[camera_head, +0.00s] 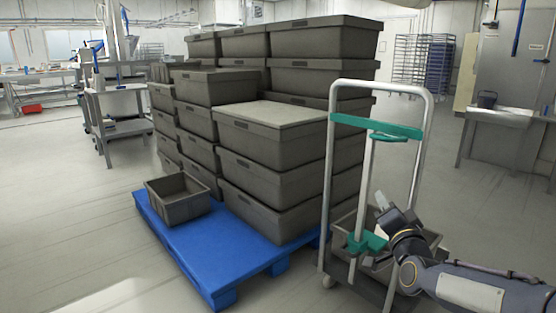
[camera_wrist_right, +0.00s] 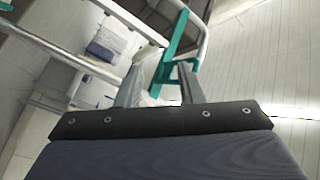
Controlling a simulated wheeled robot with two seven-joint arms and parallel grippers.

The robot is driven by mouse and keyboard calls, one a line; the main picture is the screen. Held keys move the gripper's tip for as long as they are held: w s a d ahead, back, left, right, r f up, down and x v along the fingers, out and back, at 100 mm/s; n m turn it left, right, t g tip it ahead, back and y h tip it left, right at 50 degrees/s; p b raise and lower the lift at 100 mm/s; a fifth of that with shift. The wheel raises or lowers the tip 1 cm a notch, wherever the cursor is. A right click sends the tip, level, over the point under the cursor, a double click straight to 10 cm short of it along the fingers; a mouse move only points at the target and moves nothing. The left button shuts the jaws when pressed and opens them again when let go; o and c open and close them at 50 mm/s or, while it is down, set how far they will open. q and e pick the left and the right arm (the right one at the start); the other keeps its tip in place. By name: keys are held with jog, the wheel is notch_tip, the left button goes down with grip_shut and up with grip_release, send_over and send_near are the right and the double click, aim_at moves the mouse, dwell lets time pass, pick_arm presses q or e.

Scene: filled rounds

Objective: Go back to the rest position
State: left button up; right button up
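My right arm comes into the head view from the lower right. Its gripper (camera_head: 384,205) is at the silver trolley frame (camera_head: 428,130), close to a green part (camera_head: 368,242) low on the frame. In the right wrist view the two fingers of this gripper (camera_wrist_right: 160,75) stand apart with nothing held between them. Green and silver trolley parts (camera_wrist_right: 186,75) show just beyond the fingers; I cannot tell whether they touch. My left gripper is not in view.
A blue pallet (camera_head: 215,245) carries stacked grey crates (camera_head: 270,150) and a small open crate (camera_head: 178,199). A grey crate (camera_head: 345,222) sits low in the trolley. A metal table (camera_head: 505,117) stands at the right. The floor at the left is clear.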

jog(key=s+a+f+n+g+y+p, duration=0.1)
jog(key=s+a+f+n+g, duration=0.3)
jog(key=s, duration=0.9)
jog(key=s+f+n+g+y, duration=0.15)
jog(key=s+f+g, duration=0.4)
jog(key=s, duration=0.65)
jog(key=s+a+f+n+g+y+p, duration=0.1)
jog(key=s+a+f+n+g+y, duration=0.25)
jog(key=s, duration=0.95)
notch_tip(320, 180, up, 36)
jog(key=d+h+p, duration=0.1)
jog(key=p, duration=3.7)
jog(key=shift+w+d+r+m+g+h, duration=0.2)
jog(key=shift+w+r+m+g+h, duration=0.1)
jog(key=shift+w+m+g, duration=0.1)
